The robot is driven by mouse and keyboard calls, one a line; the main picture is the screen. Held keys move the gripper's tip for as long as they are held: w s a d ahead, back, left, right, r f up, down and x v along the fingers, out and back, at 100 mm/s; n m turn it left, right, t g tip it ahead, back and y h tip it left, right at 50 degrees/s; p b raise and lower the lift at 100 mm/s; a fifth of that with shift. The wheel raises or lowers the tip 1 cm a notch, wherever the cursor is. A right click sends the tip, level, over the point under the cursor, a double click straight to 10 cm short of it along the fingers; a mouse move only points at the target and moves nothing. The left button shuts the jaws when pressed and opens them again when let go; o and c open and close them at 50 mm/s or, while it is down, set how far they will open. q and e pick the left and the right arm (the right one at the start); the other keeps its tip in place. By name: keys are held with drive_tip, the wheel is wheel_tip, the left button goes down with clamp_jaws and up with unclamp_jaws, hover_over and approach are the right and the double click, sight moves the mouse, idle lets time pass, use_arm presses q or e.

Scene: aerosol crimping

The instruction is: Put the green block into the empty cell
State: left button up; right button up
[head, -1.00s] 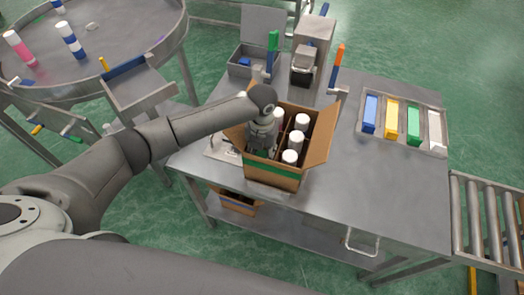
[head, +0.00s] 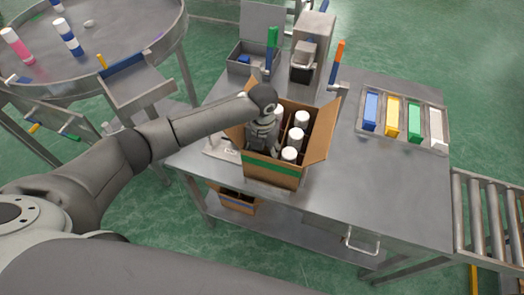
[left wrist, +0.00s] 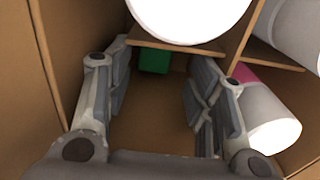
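An open cardboard box (head: 270,168) with a green stripe stands on the steel table. Its divider cells hold several white-capped cans (head: 295,135). My left gripper (head: 262,146) reaches down into the left part of the box. In the left wrist view the fingers of the left gripper (left wrist: 160,105) are spread, with only bare cardboard between them. A small green block (left wrist: 154,60) shows just beyond the fingertips, partly hidden under a divider edge and a white can top. My right gripper is not in view.
A tray (head: 444,148) at the table's right holds blue, yellow, green (head: 414,124) and white pieces. A pink-banded white can (left wrist: 262,112) is close beside the right finger. A grey machine (head: 311,50) stands behind the box. The table's front right is clear.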

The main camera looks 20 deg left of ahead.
use_arm(q)
wheel_tip(320, 180, up, 12)
idle(0.6)
idle(0.7)
